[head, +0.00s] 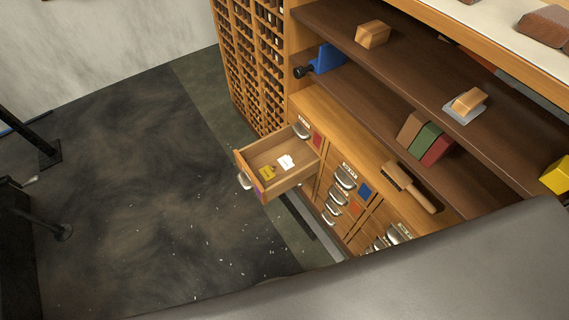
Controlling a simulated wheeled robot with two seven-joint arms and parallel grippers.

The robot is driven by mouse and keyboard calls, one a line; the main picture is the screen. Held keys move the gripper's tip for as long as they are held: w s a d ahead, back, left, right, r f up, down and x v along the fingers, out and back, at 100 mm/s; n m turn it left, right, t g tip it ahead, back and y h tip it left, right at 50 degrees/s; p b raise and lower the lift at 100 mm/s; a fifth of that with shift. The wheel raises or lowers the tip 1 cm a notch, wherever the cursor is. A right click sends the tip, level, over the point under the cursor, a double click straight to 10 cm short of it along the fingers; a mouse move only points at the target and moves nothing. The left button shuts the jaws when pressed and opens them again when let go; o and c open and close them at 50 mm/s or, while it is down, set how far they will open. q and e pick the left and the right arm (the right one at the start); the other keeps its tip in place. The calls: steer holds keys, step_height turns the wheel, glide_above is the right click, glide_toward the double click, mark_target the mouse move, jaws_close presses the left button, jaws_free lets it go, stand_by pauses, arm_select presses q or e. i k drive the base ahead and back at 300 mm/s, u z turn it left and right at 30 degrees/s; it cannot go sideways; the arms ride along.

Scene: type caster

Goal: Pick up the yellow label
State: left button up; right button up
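A small yellow piece (267,172), which looks like the yellow label, lies inside a pulled-out wooden drawer (290,184). It is near the drawer's front left corner. A white piece (286,162) lies just right of it in the same drawer. The drawer's front has a metal pull (244,181) and a purple patch. Neither of my grippers is in view. The pieces are too small to read any marking.
Closed drawers with metal pulls (345,178) and coloured labels stand right of the open one. A wooden-handled brush (409,186) lies on the counter above. Shelves hold coloured blocks (425,138) and a blue item (327,58). The dark floor (150,190) left is mostly clear.

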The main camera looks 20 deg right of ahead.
mark_target(267, 172)
steer(key=k, duration=0.5)
steer(key=u, duration=1)
steer(key=i, duration=1.05)
steer(key=z, duration=2.8)
